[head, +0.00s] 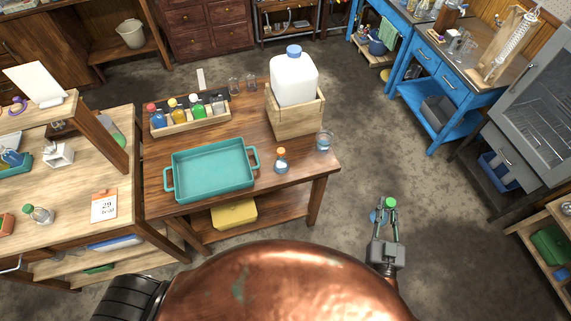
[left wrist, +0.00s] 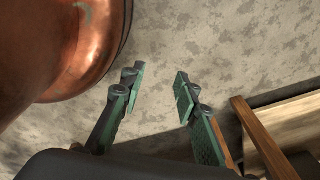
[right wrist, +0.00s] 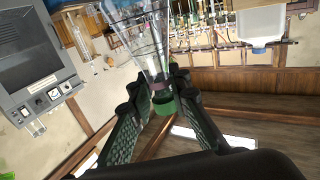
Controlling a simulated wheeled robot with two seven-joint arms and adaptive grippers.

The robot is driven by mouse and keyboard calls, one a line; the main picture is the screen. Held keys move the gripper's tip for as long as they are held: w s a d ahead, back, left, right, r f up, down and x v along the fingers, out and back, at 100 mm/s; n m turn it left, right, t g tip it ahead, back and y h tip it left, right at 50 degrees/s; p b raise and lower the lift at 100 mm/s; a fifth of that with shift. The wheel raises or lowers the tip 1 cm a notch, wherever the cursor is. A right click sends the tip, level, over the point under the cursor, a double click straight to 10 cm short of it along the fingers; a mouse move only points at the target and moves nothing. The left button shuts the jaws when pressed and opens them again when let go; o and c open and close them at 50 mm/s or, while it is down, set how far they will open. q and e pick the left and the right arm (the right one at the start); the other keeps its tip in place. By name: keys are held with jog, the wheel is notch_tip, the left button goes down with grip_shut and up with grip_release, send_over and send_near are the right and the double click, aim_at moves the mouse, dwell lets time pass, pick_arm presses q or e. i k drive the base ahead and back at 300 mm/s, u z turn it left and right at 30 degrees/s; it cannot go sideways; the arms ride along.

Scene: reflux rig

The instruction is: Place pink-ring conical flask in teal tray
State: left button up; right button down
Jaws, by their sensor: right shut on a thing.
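The teal tray (head: 212,178) lies empty on the wooden table. My right gripper (head: 385,222) is over the floor, right of and apart from the table. It is shut on a clear conical glass flask (right wrist: 143,38), held at its neck by a green cap or stopper (right wrist: 165,104); the cap also shows in the head view (head: 391,202). I make out no pink ring on it. A small bottle with an orange top (head: 281,161) stands right of the tray. My left gripper (left wrist: 159,85) is open and empty above bare floor.
A wooden box holds a white jug (head: 293,80) behind the tray. A rack of colored bottles (head: 188,115) and a beaker of blue liquid (head: 324,140) share the table. My copper body fills the front.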

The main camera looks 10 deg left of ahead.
aim_at(222, 170)
jog(key=k, duration=0.4)
jog(key=u, duration=1)
jog(key=i, duration=0.5)
jog(key=z, duration=0.05)
